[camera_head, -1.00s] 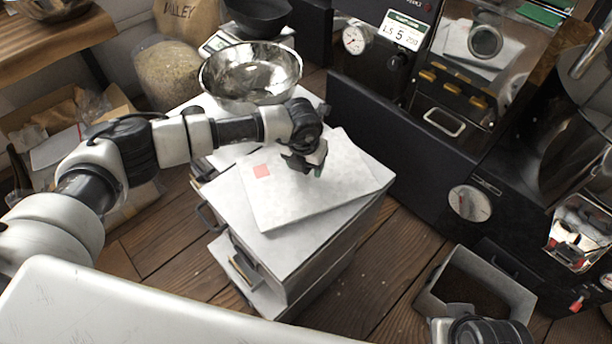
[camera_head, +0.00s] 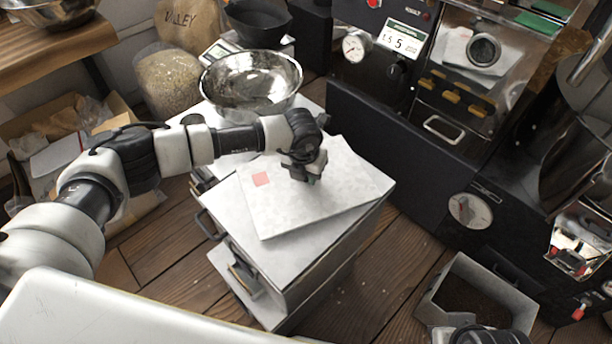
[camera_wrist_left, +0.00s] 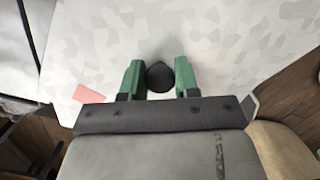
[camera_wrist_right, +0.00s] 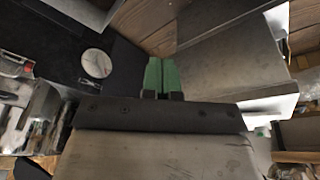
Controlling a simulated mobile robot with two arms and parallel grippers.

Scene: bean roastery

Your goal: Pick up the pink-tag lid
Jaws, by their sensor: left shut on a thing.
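The pink-tag lid (camera_head: 325,205) is a pale, mottled square plate with a pink square near its left corner. It lies turned askew on top of a grey-white bin (camera_head: 309,267). It also fills much of the left wrist view (camera_wrist_left: 230,45), where its pink tag (camera_wrist_left: 88,94) shows at the left. My left gripper (camera_head: 307,177) is over the lid's middle, its green fingers shut on the lid's round black knob (camera_wrist_left: 160,77). My right gripper (camera_wrist_right: 160,78) is shut and empty in the right wrist view, its green fingers together, away from the lid.
A steel bowl (camera_head: 251,84) stands just behind the lid. The black roaster (camera_head: 400,140) rises to the right. An open box of dark beans (camera_head: 507,290) is at lower right. Bare wooden floor (camera_head: 385,290) lies between the bin and the roaster.

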